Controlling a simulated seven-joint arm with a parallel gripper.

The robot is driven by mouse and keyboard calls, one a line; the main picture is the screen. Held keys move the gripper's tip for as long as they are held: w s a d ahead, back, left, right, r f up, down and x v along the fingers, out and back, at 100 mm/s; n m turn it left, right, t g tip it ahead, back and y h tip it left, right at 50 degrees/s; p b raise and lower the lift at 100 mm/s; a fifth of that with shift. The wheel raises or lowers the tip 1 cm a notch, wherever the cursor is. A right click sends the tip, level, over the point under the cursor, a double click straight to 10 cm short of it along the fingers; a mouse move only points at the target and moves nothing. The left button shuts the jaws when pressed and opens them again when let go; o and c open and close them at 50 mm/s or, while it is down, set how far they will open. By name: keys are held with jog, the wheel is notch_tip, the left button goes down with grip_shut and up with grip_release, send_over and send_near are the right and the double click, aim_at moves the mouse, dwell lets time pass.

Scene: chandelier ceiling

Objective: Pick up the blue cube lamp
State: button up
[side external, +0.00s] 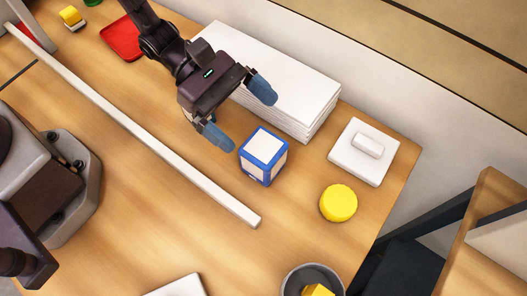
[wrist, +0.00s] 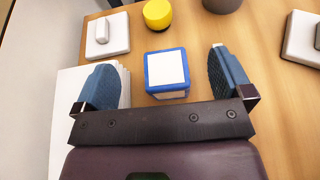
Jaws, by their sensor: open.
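The blue cube lamp (side external: 263,155) has blue edges and white panels and stands on the wooden table. My gripper (side external: 243,115) is open and empty. It is above the table, just up and left of the cube in the side view. In the wrist view the cube (wrist: 167,72) shows beyond the gripper body, between the two blue-padded fingers (wrist: 164,80). The fingers do not appear to touch it.
A white stack of sheets (side external: 310,85) lies close behind the cube. A yellow cylinder (side external: 338,203), a white plate with a small white block (side external: 368,146) and a grey bowl (side external: 290,280) are nearby. A long white bar (side external: 150,140) crosses the table. A red tray (side external: 121,40) is farther back.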

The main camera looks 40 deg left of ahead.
aim_at(248, 140)
notch_tip(248, 140, down, 4)
jog(key=shift+f, duration=0.25)
notch_tip(248, 140, down, 3)
jog(key=shift+r, duration=0.1)
jog(key=shift+r+x, duration=0.1)
jog(key=shift+x, duration=0.6)
jog(key=shift+r+x, duration=0.15)
jog(key=shift+x, duration=0.55)
jog(key=shift+d, duration=0.1)
jog(key=c, duration=1.1)
